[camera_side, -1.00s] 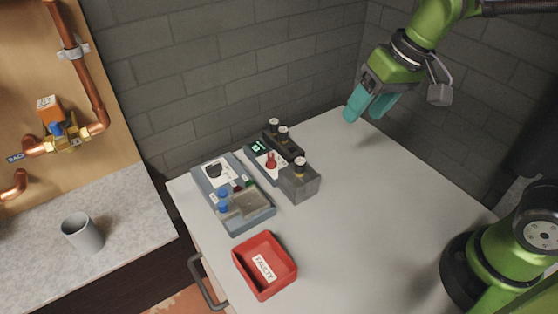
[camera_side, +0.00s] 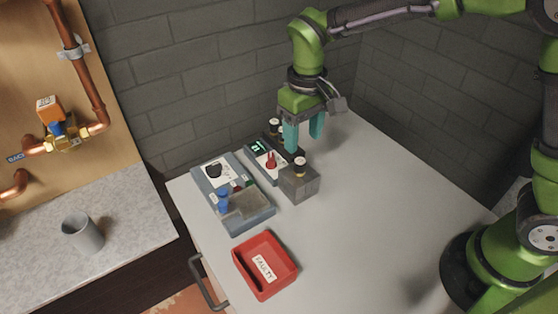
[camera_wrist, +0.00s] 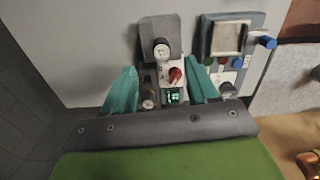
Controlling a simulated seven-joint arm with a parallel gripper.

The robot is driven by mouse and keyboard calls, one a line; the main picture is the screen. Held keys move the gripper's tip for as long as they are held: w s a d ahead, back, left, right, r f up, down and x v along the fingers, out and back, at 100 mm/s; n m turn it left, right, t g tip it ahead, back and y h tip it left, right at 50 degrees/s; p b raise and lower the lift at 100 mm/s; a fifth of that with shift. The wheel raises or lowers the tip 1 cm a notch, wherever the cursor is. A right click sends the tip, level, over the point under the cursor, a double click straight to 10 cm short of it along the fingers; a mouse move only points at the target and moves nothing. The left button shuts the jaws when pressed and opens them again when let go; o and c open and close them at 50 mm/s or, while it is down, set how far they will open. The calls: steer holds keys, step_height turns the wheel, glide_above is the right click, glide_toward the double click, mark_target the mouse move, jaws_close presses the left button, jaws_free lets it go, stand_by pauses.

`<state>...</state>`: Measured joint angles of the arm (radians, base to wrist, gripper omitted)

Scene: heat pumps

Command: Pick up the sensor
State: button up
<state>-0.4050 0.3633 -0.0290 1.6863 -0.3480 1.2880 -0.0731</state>
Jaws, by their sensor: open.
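Small sensors with white round tops and brass-coloured collars stand upright in holders; I cannot tell which one is meant. One sensor (camera_side: 299,165) stands on a grey block (camera_side: 298,184), and it shows in the wrist view (camera_wrist: 161,48). Another sensor (camera_side: 274,125) stands in the dark rack behind; in the wrist view a sensor (camera_wrist: 148,102) shows beside my left finger. The rest of the rack is partly hidden by my gripper. My gripper (camera_side: 303,143) points down with teal fingers apart, over the rack area. In the wrist view nothing is held between the fingers (camera_wrist: 161,78).
A tester with green display (camera_side: 257,147) and red knob (camera_side: 270,161) stands left of the fingers. A blue-grey unit (camera_side: 240,222) with a dial is left of it. A red FAULTY bin (camera_side: 279,257) stands in front. The table's right side is clear.

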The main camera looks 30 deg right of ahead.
mark_target(300, 160)
step_height(300, 160, down, 9)
steer(key=shift+a+r, duration=0.1)
steer(key=shift+r, duration=0.1)
steer(key=shift+w+r, duration=0.1)
jaws_close()
stand_by(0.4)
